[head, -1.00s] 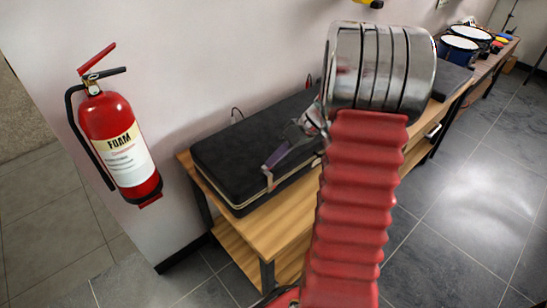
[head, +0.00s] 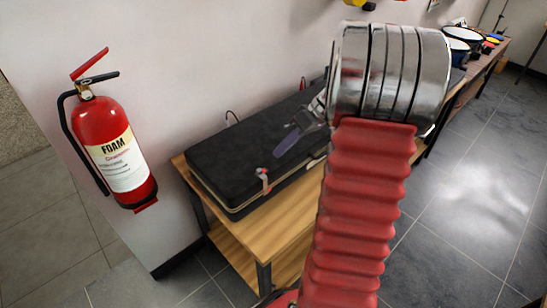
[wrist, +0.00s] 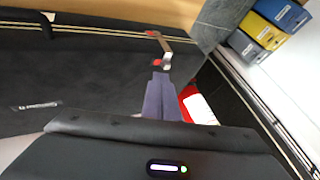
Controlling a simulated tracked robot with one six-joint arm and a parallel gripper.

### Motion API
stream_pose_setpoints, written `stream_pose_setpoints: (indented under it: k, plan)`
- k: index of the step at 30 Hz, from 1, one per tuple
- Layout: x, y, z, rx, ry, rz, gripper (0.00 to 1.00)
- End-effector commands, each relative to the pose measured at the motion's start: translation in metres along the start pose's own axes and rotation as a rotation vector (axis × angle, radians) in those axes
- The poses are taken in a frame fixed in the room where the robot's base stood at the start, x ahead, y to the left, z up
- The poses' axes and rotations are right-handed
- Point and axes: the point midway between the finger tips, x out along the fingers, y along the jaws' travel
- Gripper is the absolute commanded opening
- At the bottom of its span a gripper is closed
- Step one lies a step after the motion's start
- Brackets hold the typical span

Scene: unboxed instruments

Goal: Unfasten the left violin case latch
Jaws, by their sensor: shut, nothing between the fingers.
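The black violin case (head: 225,163) lies closed on the wooden bench. Its left latch (head: 263,181) is a small metal piece with red parts at the front edge of the lid. In the wrist view the latch (wrist: 163,45) stands out from the case edge, with red showing at both ends; it looks swung up from the seam. My gripper (head: 277,153) is over the lid, behind and right of the latch, with its purple-grey fingers together and empty. In the wrist view the fingertips (wrist: 160,73) are just short of the latch, apparently apart from it.
The wooden bench (head: 245,236) has a bare strip in front of the case. A red fire extinguisher (head: 115,150) hangs on the wall at left. Drums (head: 463,38) stand farther along at right. Blue and yellow boxes (wrist: 268,24) show in the wrist view.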

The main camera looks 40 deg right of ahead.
Motion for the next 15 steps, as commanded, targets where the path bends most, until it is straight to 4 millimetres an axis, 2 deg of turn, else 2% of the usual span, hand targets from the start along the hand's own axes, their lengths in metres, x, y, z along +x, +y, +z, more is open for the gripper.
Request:
stream_pose_setpoints:
  k: [3, 9, 15]
  plan:
    - [-0.023, 0.001, 0.000, -0.001, 0.002, 0.004, 0.00]
    - [-0.053, 0.001, 0.000, 0.000, 0.001, 0.004, 0.00]
    - [-0.068, 0.001, 0.000, 0.000, 0.001, 0.003, 0.00]
